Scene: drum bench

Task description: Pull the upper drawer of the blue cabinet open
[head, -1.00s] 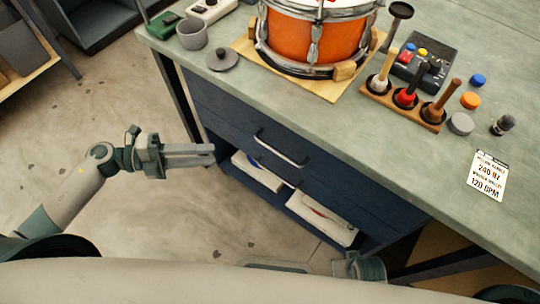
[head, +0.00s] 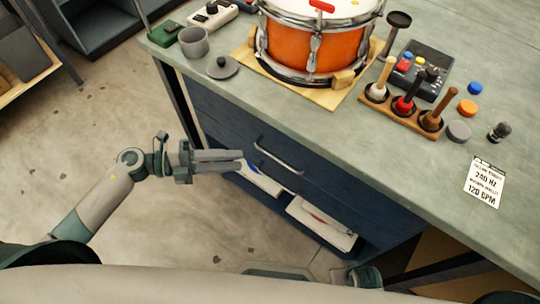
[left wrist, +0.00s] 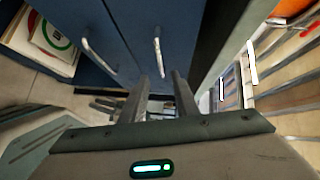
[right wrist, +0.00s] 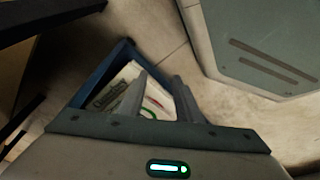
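The blue cabinet (head: 365,213) is under the bench top. Its upper drawer front (head: 225,118) is shut and has a silver bar handle (head: 280,157); this handle shows in the left wrist view (left wrist: 158,52), with the lower drawer's handle (left wrist: 98,56) to its left. My left gripper (head: 242,160) is open and empty, its fingertips just left of the upper handle and apart from it. In the left wrist view the handle's near end lines up with the gap between the fingers (left wrist: 162,76). My right gripper (right wrist: 160,76) is open and empty, low near the cabinet's bottom shelf.
The bench top (head: 330,130) carries an orange drum (head: 315,45), a mallet rack (head: 400,113) and small parts. Papers (head: 322,220) lie on the cabinet's open bottom shelf. A bench leg (head: 183,110) stands left of the cabinet. The floor in front is clear.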

